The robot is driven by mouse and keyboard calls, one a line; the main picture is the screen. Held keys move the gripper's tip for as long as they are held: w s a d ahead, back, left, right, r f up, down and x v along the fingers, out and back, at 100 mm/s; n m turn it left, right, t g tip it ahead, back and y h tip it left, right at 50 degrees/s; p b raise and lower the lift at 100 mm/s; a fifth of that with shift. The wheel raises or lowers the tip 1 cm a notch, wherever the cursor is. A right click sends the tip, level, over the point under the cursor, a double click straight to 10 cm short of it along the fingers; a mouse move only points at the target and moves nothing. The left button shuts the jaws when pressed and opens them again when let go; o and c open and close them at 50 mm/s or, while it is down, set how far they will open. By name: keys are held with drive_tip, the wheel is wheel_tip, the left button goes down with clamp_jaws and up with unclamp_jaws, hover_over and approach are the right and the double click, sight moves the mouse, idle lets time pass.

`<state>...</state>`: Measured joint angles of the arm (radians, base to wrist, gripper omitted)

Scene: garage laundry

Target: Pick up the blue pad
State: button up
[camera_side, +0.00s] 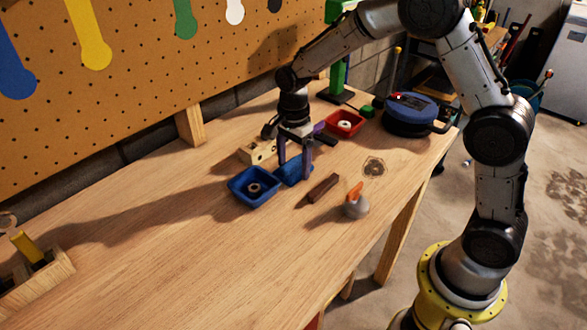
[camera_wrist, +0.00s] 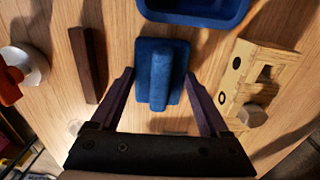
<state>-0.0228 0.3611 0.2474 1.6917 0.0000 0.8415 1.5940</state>
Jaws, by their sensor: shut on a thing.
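The blue pad (camera_side: 291,172) lies on the wooden bench just right of the blue tray in the side view. In the wrist view the pad (camera_wrist: 144,88) is a flat blue slab with a raised, rounded ridge along its middle. My gripper (camera_side: 295,178) points down over it, one purple finger on each side. The wrist view also shows my gripper (camera_wrist: 161,74) with its fingers flanking the pad, shut on it. The pad looks level and low at the bench top; whether it touches the wood is unclear. The fingers partly hide it in the side view.
The blue tray (camera_side: 237,190) holds a ring, close to the pad. A wooden block with holes (camera_side: 252,155) stands behind, a dark bar (camera_side: 323,188) and an orange-topped white object (camera_side: 357,208) in front. A red tray (camera_side: 358,122) is farther right.

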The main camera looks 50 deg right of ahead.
drive_tip(key=c, duration=0.3)
drive_tip(key=shift+r, duration=0.1)
drive_tip(key=shift+r, duration=0.6)
drive_tip(key=s+r, duration=1.1)
drive_tip(key=s, duration=0.3)
drive_tip(key=shift+d+r, duration=0.15)
drive_tip(key=shift+r, duration=0.15)
